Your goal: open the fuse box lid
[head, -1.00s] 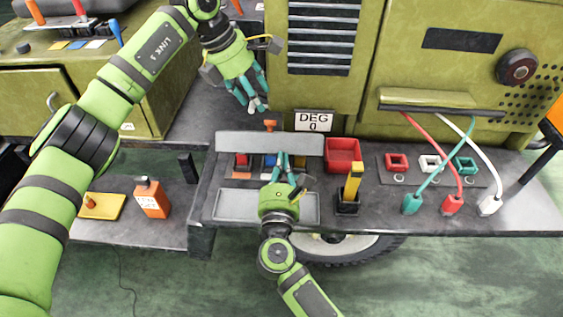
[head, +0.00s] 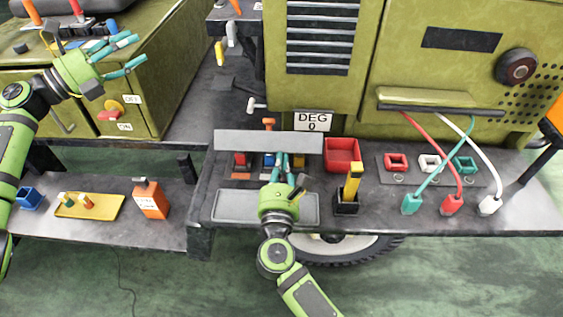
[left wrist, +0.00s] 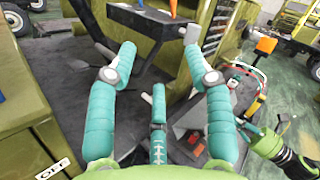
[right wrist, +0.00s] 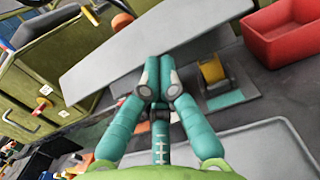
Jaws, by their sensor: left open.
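The fuse box lid (head: 240,141) is a long grey panel along the back of the fuse box on the bench. Red, blue and yellow fuses show below its near edge. In the right wrist view the lid (right wrist: 110,72) runs slantwise, with a yellow fuse (right wrist: 211,71) beside my fingers. My right gripper (head: 280,160) is shut, its fingertips together at the lid's near edge; I cannot tell whether they touch it. My left gripper (head: 136,50) is open and empty, away from the fuse box, by the green cabinet at upper left.
A grey tray (head: 235,208) lies in front of the fuses. A red bin (head: 342,152) and a yellow-handled switch (head: 353,182) stand to the right. Cables with plugs (head: 452,204) hang further right. An orange bottle (head: 151,200) and yellow tray (head: 72,207) sit on the lower left shelf.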

